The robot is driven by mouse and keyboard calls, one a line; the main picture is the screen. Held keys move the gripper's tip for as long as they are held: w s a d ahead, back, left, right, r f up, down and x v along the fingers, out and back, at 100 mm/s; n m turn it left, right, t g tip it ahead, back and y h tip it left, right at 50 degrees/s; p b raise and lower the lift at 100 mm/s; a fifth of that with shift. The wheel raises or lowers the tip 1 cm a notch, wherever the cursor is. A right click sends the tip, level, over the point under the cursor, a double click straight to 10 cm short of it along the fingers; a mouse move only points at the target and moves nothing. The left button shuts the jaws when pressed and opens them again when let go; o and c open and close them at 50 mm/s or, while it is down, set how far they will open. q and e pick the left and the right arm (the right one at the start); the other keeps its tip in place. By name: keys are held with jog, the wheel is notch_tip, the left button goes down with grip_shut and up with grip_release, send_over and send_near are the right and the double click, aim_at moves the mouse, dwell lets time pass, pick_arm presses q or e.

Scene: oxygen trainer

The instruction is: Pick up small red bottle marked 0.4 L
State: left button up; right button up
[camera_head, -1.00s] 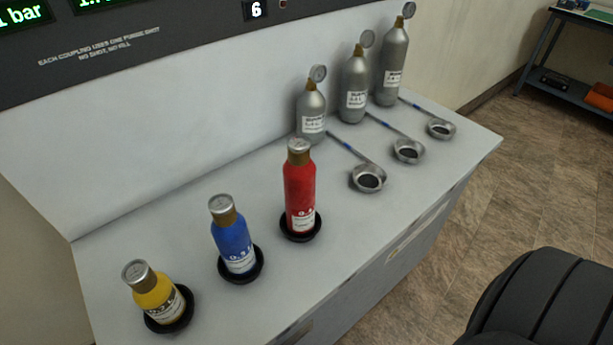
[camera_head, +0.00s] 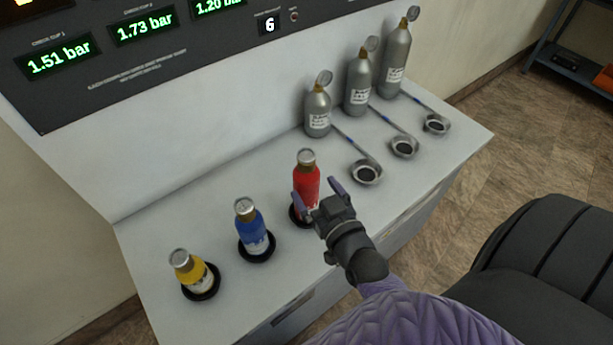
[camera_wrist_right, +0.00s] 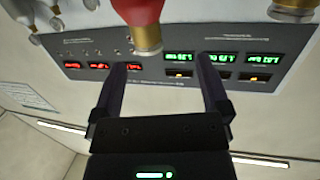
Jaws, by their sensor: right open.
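The red bottle (camera_head: 307,180) with a brown neck and silver cap stands upright in a black ring base on the grey bench. Its label is mostly hidden behind my right gripper, so its marking cannot be read. My right gripper (camera_head: 318,190) is open at the bottle's front side, its purple fingers spread to the left and right of the lower body. In the right wrist view the red bottle (camera_wrist_right: 137,10) shows at the top, above and between the open fingertips (camera_wrist_right: 164,66). Whether a finger touches it I cannot tell. My left gripper is not in view.
A blue bottle (camera_head: 251,225) and a yellow bottle (camera_head: 190,271) stand in black bases to the left. Three grey cylinders (camera_head: 358,85) stand behind, with ring-ended arms (camera_head: 366,172) to the right. A display panel (camera_head: 120,50) rises behind the bench.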

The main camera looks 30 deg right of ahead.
aim_at(303, 150)
jog(key=shift+w+d+r+m+t+h, duration=0.2)
jog(key=shift+w+d+h, duration=0.15)
jog(key=shift+d, duration=0.1)
jog(key=shift+w+d+r+m+t+h, duration=0.15)
jog(key=shift+w+d+m+t+h, duration=0.05)
jog(key=shift+w+d+h, duration=0.2)
jog(key=w, duration=0.2)
jog(key=w+d, duration=0.1)
jog(key=w, duration=0.5)
jog(key=shift+w+d+b, duration=0.1)
jog(key=shift+d+b, duration=0.15)
jog(key=shift+b, duration=0.05)
grip_shut()
